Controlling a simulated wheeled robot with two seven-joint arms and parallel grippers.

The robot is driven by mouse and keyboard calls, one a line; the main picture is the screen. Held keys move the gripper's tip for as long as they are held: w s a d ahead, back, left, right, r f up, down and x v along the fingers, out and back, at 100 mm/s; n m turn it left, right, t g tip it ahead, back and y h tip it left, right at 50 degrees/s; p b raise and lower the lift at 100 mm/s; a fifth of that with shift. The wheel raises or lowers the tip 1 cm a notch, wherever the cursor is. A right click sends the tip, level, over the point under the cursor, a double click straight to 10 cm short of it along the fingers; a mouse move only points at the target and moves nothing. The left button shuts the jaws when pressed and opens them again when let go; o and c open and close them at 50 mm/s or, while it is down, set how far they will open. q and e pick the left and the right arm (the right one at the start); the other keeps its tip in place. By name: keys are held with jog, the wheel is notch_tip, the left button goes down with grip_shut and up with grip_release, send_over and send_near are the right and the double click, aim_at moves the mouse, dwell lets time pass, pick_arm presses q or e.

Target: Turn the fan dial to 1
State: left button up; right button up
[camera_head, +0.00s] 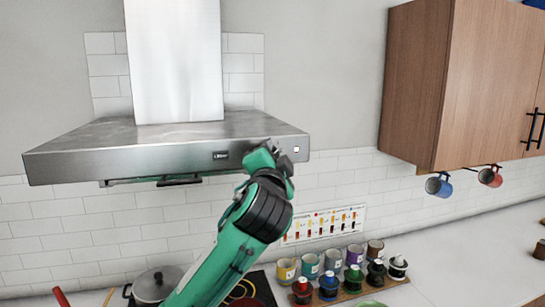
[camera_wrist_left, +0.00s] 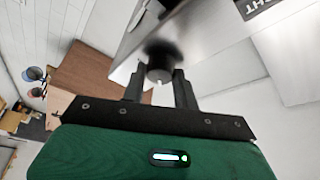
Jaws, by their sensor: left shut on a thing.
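The steel range hood (camera_head: 120,150) is on the wall at the upper left of the head view. My left gripper (camera_head: 272,152) is at the right part of its front face, where it hides the fan dial in that view. In the left wrist view, the dark round fan dial (camera_wrist_left: 160,62) sticks out of the hood's steel face between the two fingers of my left gripper (camera_wrist_left: 159,78). The gripper is shut on the dial. The dial's number marks cannot be read. My right gripper is not in view.
A dark label panel (camera_head: 221,155) and a small white square (camera_head: 296,149) flank my gripper on the hood. A wooden cabinet (camera_head: 450,85) with hanging mugs (camera_head: 438,185) is at the right. A pot (camera_head: 155,285), cups and bottles stand below on the counter.

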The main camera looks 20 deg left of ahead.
pick_arm(q)
jog(key=shift+f, duration=0.1)
jog(key=o, duration=1)
jog(key=b+v, duration=0.6)
jog(key=v, duration=0.8)
jog(key=shift+w+b, duration=0.1)
jog(key=shift+b, duration=0.3)
jog(key=shift+f, duration=0.15)
